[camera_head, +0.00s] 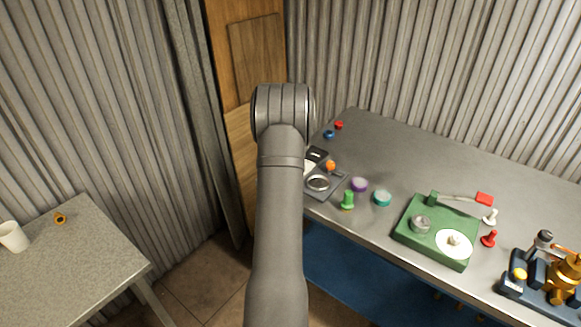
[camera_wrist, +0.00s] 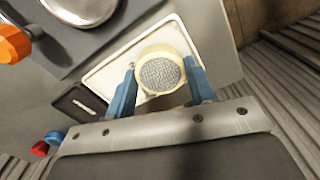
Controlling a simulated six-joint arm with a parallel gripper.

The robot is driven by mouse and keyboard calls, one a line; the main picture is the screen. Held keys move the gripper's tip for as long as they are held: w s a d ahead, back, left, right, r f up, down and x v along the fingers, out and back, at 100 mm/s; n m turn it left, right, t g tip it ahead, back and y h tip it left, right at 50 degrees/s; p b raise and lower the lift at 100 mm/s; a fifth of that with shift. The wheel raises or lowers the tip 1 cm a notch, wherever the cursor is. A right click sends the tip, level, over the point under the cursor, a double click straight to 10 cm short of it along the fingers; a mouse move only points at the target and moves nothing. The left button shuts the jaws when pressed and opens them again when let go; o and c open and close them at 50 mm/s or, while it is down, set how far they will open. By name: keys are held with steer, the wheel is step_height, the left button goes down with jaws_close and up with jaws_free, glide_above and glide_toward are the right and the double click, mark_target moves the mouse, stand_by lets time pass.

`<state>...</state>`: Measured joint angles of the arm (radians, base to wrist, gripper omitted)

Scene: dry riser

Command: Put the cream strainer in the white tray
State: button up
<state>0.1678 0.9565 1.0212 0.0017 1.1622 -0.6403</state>
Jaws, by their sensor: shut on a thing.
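The cream strainer (camera_wrist: 161,74), a round cream ring with grey mesh, shows in the wrist view between the two blue fingers of my gripper (camera_wrist: 159,65). My gripper is shut on its rim. The white tray (camera_wrist: 104,77), a shallow rectangle with a pale rim, lies behind and partly under the strainer in this view. I cannot tell whether the strainer touches the tray. In the head view my arm hides my gripper and the strainer; only a sliver of the white tray (camera_head: 309,168) shows beside the arm.
Next to the tray are a dark plate (camera_wrist: 78,102) and a grey panel with a round metal dish (camera_head: 318,183). An orange knob (camera_head: 331,166), a green peg (camera_head: 347,200), a purple disc (camera_head: 359,184) and a teal disc (camera_head: 382,198) stand close by. A green device (camera_head: 436,229) sits farther right.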

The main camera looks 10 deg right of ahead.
steer(key=shift+f, duration=0.1)
steer(key=o, duration=1)
step_height(320, 180, up, 12)
steer(key=shift+r, duration=0.1)
step_height(320, 180, down, 13)
steer(key=shift+r, duration=2.25)
